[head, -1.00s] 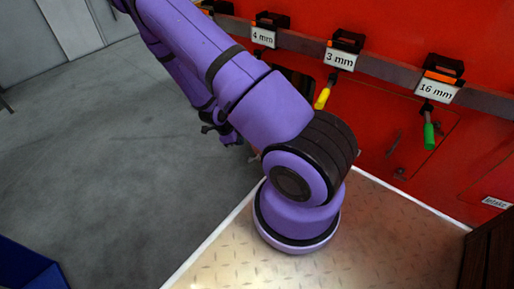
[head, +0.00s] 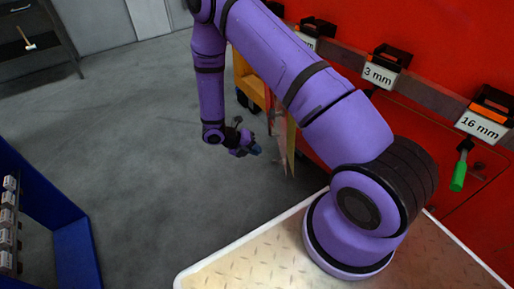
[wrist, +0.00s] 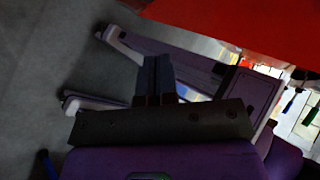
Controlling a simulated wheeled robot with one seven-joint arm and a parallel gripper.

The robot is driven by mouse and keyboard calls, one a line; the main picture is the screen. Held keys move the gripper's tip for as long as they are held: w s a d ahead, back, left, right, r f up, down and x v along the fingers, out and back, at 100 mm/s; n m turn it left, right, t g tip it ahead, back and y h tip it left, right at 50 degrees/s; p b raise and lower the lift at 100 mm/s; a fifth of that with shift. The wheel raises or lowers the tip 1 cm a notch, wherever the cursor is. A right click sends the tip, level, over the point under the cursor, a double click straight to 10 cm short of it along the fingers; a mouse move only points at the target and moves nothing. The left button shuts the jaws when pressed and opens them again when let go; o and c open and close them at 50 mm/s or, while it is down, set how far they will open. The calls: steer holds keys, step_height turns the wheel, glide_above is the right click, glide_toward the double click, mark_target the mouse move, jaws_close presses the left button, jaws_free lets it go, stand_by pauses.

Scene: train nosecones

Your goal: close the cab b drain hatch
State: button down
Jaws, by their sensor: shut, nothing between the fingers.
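My gripper (head: 254,149) hangs at the end of my purple arm, left of the red nosecone wall. In the wrist view its dark fingers (wrist: 155,80) are together with nothing between them. A thin panel (head: 282,140) stands out from the red wall just right of my gripper, seen nearly edge-on. It may be an open hatch door, but I cannot read any label for cab b. A small gap seems to separate gripper and panel; contact is hard to judge. My upper arm hides much of the wall behind it.
A rail on the red wall (head: 440,40) carries holders with size signs, including 3 mm (head: 380,75) and 16 mm (head: 482,125). A green-handled tool (head: 459,175) hangs there. A blue rack (head: 75,250) stands at lower left. The grey floor (head: 150,150) between is clear.

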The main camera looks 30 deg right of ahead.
steer(key=s+d+f, duration=0.3)
steer(key=d, duration=0.5)
steer(key=shift+s+f, duration=0.3)
steer(key=shift+f, duration=0.05)
steer(key=shift+d, duration=0.1)
